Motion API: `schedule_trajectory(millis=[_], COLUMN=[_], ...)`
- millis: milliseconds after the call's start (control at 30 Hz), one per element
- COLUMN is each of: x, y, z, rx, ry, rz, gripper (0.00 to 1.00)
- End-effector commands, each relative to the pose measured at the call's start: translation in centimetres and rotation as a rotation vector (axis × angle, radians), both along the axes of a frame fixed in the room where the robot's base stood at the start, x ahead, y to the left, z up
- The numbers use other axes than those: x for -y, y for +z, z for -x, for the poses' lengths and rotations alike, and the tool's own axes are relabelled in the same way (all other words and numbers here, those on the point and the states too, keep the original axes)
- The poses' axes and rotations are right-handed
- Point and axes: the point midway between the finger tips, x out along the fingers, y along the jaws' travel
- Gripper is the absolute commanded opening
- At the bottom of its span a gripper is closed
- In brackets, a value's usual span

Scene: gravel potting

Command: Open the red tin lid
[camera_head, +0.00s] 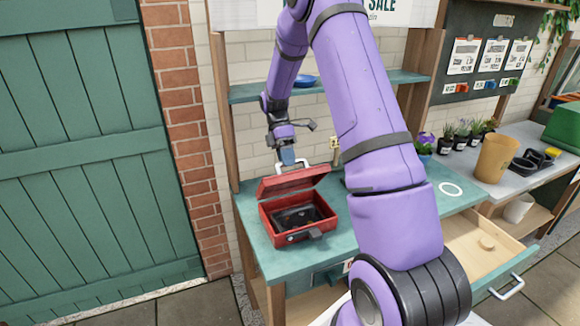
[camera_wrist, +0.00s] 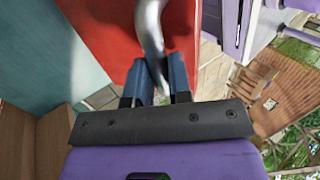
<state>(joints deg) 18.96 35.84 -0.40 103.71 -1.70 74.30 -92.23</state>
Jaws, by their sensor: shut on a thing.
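The red tin (camera_head: 292,228) stands on the teal bench top at its left end, with a dark inside showing. Its red lid (camera_head: 292,181) is raised and tilted back at the rear edge. My gripper (camera_head: 289,164) is at the top of the lid. In the wrist view, my gripper's two blue fingers (camera_wrist: 161,80) are shut on the curved metal lid handle (camera_wrist: 151,28). The red lid (camera_wrist: 112,22) fills the upper middle of that view. The contents of the tin are too dark to tell.
The teal bench (camera_head: 258,248) has bare room around the tin. A drawer (camera_head: 477,250) stands open at the lower right. A tan pot (camera_head: 496,158) and several small potted plants stand farther right. A shelf with a blue dish (camera_head: 305,81) is above. My arm hides the bench's middle.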

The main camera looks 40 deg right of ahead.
Motion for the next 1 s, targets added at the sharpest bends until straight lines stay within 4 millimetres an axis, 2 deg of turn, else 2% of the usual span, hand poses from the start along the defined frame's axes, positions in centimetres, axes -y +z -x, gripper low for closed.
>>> schedule_trajectory(millis=[33,233,700,733,800,833,1000], x=[0.05,0.23,0.23,0.23,0.23,0.23,0.24], y=[-0.52,-0.46,-0.48,-0.48,-0.45,-0.41,-0.24], z=[-0.29,-0.85,-0.95,-0.95,-0.93,-0.95,-0.98], rx=[0.000,-0.001,-0.004,-0.004,-0.005,-0.004,-0.003], ry=[-0.002,-0.004,-0.004,-0.004,-0.004,-0.004,-0.002], rz=[0.000,0.000,-0.001,-0.001,-0.001,-0.001,-0.001], gripper=[0.00,0.00,0.00,0.24,0.40,0.44,0.44])
